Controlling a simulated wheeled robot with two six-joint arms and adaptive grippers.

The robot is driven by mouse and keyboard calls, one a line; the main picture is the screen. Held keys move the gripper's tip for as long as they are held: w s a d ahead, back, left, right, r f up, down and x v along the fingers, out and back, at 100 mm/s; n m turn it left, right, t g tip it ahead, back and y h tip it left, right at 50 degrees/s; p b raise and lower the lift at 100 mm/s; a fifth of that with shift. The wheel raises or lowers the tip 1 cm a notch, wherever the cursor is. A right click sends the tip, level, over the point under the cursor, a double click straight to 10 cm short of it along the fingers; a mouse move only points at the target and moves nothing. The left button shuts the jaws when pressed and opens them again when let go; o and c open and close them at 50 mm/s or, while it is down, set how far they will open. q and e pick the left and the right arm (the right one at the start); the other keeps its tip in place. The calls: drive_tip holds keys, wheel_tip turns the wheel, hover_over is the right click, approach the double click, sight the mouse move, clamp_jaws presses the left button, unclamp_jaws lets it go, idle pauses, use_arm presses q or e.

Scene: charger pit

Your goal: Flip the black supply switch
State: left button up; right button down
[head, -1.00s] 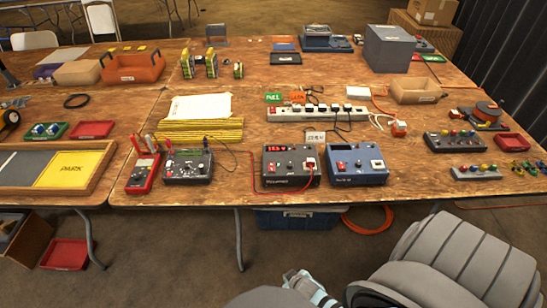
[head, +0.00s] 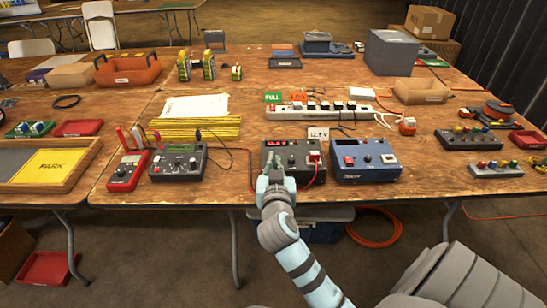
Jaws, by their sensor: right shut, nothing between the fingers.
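The black supply (head: 300,147) stands near the table's front edge, with a lit red display (head: 280,143) at its upper left. A small white and red fitting (head: 314,156) shows on its right side; I cannot tell whether this is the switch. My right gripper (head: 275,171) is shut and empty, at the lower left of the black supply's front. It hides that part of the panel, and I cannot tell whether it touches. My left gripper is not in view.
A blue supply (head: 364,174) stands close on the right. A grey-black meter box (head: 178,163) and a red multimeter (head: 126,171) stand on the left. A red cable (head: 250,170) runs beside the black supply. A power strip (head: 318,110) lies behind.

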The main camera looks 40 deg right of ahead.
drive_tip(key=b+x, duration=0.1)
drive_tip(key=x, duration=0.6)
drive_tip(key=shift+w+d+f, duration=0.15)
drive_tip(key=shift+w, duration=0.1)
drive_tip(key=f, duration=0.1)
drive_tip(key=f+b, duration=0.1)
drive_tip(key=w+f+b, duration=0.1)
drive_tip(key=f, duration=0.1)
drive_tip(key=shift+d, duration=0.4)
